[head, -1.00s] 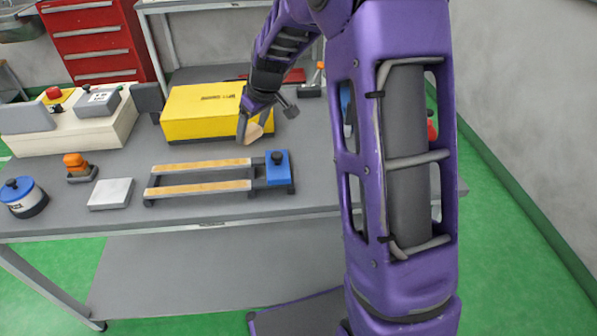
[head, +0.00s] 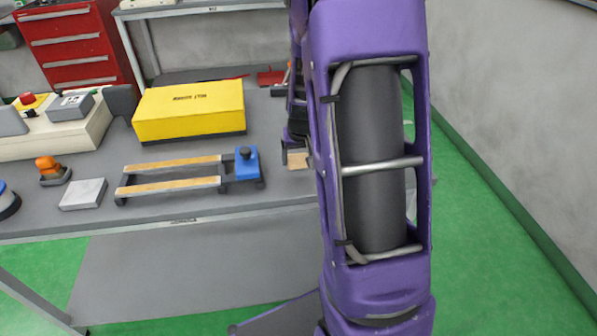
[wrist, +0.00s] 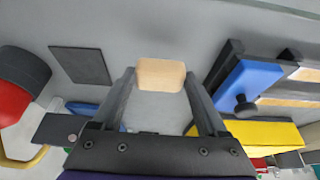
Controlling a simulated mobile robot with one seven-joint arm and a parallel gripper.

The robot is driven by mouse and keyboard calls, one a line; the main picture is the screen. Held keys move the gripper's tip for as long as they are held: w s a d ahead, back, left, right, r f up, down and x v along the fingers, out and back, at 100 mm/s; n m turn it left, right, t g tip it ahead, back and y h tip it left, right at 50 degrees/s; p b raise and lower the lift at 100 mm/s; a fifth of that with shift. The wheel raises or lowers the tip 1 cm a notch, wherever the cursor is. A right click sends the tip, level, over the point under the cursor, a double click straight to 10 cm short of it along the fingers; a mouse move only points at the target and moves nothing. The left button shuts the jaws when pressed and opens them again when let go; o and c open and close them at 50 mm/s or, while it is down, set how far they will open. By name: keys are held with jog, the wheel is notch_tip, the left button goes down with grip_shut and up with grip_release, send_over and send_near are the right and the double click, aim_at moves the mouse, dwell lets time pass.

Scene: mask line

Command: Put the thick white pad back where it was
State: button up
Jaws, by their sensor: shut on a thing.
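A thick pale grey-white pad (head: 83,194) lies flat on the grey workbench at the left, apart from my gripper. My gripper (head: 297,159) is to the right of the wooden-railed frame and mostly hidden behind my arm in the head view. In the wrist view my gripper (wrist: 160,76) is shut on a pale tan block (wrist: 160,70) between its fingertips. The block also shows in part in the head view (head: 298,160). It appears held above the bench top.
A frame with wooden rails (head: 172,187) and a blue clamp (head: 246,164) stands left of my gripper. A yellow box (head: 189,112) is behind it. The wrist view shows a dark square mat (wrist: 80,65) and a red-and-black round thing (wrist: 20,85).

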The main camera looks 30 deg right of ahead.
aim_at(299, 165)
jog(key=shift+f+b, duration=0.4)
jog(key=shift+f, duration=1.6)
jog(key=shift+f, duration=0.15)
jog(key=o, duration=1.2)
jog(key=p+v, duration=0.2)
jog(key=v, duration=1)
jog(key=shift+s+p, duration=0.1)
jog(key=shift+p, duration=0.3)
